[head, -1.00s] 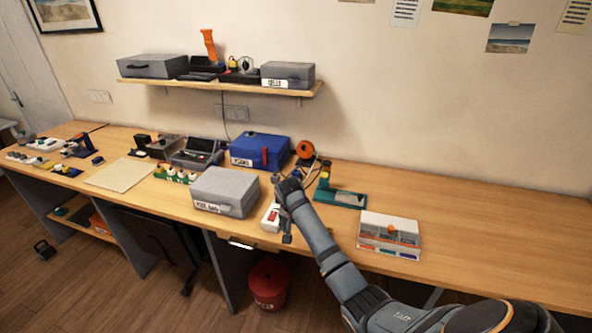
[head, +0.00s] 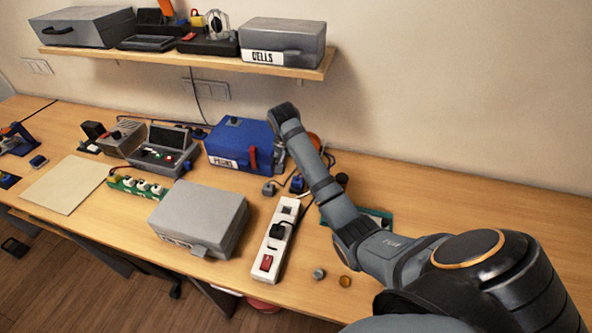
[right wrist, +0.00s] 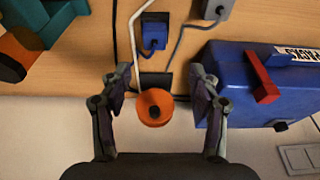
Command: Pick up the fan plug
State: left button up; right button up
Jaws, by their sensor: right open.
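My right arm reaches across the bench in the head view, its far end (head: 283,114) beside the blue box; its fingers are hidden there. In the right wrist view my right gripper (right wrist: 160,78) is open and empty, its fingers on either side of a round orange object (right wrist: 154,107) with a dark centre. A blue plug-like block (right wrist: 153,35) with a cable lies ahead of the fingers, apart from them; it also shows in the head view (head: 297,185). A grey corded block (right wrist: 216,8) lies beyond. I cannot tell which cord belongs to the fan.
The blue box (right wrist: 245,85) stands close beside the right fingers. A white power strip (head: 272,253) holds a black plug (head: 282,230). A grey case (head: 197,208) stands left of it. A shelf (head: 180,60) overhangs the back.

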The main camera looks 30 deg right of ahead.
aim_at(297, 180)
jog(key=f, duration=0.2)
jog(key=f+p, duration=0.1)
jog(key=f, duration=0.1)
jog(key=shift+s+d+f, duration=0.1)
jog(key=shift+s+d, duration=0.05)
jog(key=shift+d, duration=0.15)
jog(key=shift+d+f+p, duration=0.2)
jog(key=shift+f+p, duration=0.5)
jog(key=x, duration=0.3)
jog(key=shift+d+f+p, duration=0.15)
jog(key=shift+f+p, duration=0.05)
jog(key=shift+p, duration=0.1)
jog(key=shift+f, duration=0.2)
jog(key=shift+r, duration=0.1)
jog(key=c, duration=1.2)
pick_arm(q)
jog(key=s+r, duration=0.1)
jog(key=s, duration=0.1)
jog(key=s+a+r, duration=0.1)
jog(key=shift+s+a+r, duration=0.15)
jog(key=shift+s+r, duration=0.2)
pick_arm(e)
jog(key=shift+c, duration=0.2)
